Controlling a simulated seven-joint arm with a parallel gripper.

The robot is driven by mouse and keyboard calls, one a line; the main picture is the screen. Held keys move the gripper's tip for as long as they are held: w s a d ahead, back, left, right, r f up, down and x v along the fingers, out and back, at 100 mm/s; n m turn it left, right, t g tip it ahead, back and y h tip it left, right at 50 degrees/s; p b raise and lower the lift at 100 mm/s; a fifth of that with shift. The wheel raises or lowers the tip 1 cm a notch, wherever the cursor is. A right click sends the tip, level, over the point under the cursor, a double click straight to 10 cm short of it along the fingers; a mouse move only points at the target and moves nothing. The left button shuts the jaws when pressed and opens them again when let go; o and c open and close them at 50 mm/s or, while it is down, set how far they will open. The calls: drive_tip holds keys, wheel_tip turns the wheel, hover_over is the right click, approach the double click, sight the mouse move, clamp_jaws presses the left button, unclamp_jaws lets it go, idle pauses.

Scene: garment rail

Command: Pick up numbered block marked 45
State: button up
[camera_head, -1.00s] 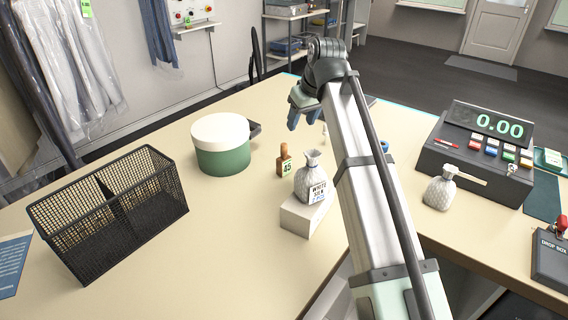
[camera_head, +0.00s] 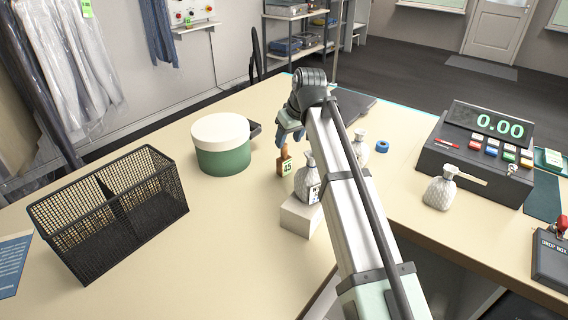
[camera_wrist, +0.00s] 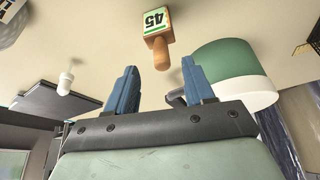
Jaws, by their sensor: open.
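The numbered block marked 45 (camera_head: 285,165) is a small wooden piece with a peg-like handle and a green-and-white label. It stands on the counter between the green canister and the white block. In the wrist view the block (camera_wrist: 155,24) shows its 45 label, with its handle towards my gripper. My gripper (camera_head: 287,136) is above the block in the head view. In the wrist view my gripper's blue fingers (camera_wrist: 160,88) are spread and empty, with the handle's tip near the gap between them, apart from both.
A white-lidded green canister (camera_head: 222,148) stands left of the block. A black mesh basket (camera_head: 112,212) is at left.

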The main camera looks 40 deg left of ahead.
sight(285, 144)
drive_tip(key=x, duration=0.4)
drive_tip(key=shift+a+f, duration=0.25)
drive_tip(key=shift+a, duration=0.2)
drive_tip(key=shift+c, duration=0.3)
clamp_jaws()
